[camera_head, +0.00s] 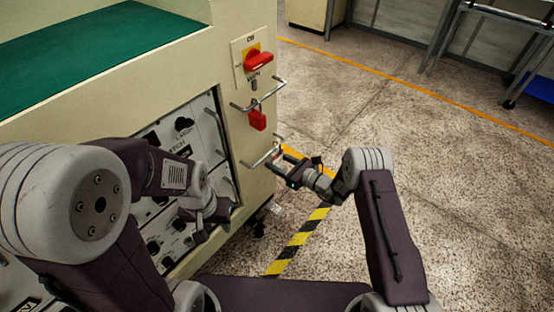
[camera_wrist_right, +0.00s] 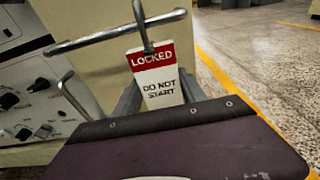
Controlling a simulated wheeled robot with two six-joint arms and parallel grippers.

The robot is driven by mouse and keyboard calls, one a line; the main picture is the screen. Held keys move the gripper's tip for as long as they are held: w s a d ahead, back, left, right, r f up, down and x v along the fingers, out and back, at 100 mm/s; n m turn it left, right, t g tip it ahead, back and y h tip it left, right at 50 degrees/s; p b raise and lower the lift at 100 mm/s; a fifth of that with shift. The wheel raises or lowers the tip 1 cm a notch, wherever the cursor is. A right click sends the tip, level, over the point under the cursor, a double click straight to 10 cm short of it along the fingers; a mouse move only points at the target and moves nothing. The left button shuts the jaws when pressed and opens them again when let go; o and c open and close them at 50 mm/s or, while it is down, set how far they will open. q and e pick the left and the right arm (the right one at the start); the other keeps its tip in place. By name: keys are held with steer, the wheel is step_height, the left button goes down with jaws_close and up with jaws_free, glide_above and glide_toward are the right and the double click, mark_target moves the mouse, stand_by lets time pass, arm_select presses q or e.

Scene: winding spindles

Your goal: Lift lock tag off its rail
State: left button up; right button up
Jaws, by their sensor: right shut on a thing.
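The lock tag (camera_wrist_right: 155,78) is a white plate with a red "LOCKED" band and "DO NOT START" in black. Its dark metal hook (camera_wrist_right: 143,30) crosses the lower rail (camera_wrist_right: 95,40) in the right wrist view; I cannot tell whether it still bears on the bar. My right gripper (camera_wrist_right: 158,95) is shut on the tag, one finger at each side edge. In the head view, the right gripper (camera_head: 283,168) is at the lower rail (camera_head: 263,157), and the tag is small there. My left gripper (camera_head: 208,208) is in front of the panel, its jaws unclear.
The cabinet's control panel (camera_head: 165,145) has handles standing out. The floor (camera_head: 400,130) to the right is open, with a yellow line and striped tape (camera_head: 296,241).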

steer(key=shift+r+p, duration=0.3)
steer(key=shift+r, duration=0.25)
steer(key=shift+p+v, duration=0.6)
steer(key=shift+v, duration=0.65)
steer(key=shift+s+d+f+p, duration=0.1)
steer(key=shift+s+d+p, duration=0.3)
steer(key=shift+s+d, duration=0.4)
steer(key=shift+s+d+f+p, duration=0.15)
steer(key=shift+s+d+p, duration=0.3)
steer(key=shift+d, duration=0.55)
steer(key=r+p+v, duration=0.1)
steer(key=p+v, duration=0.3)
steer(key=v, duration=0.4)
steer(key=shift+r+p, duration=0.3)
steer(key=shift+r, duration=0.15)
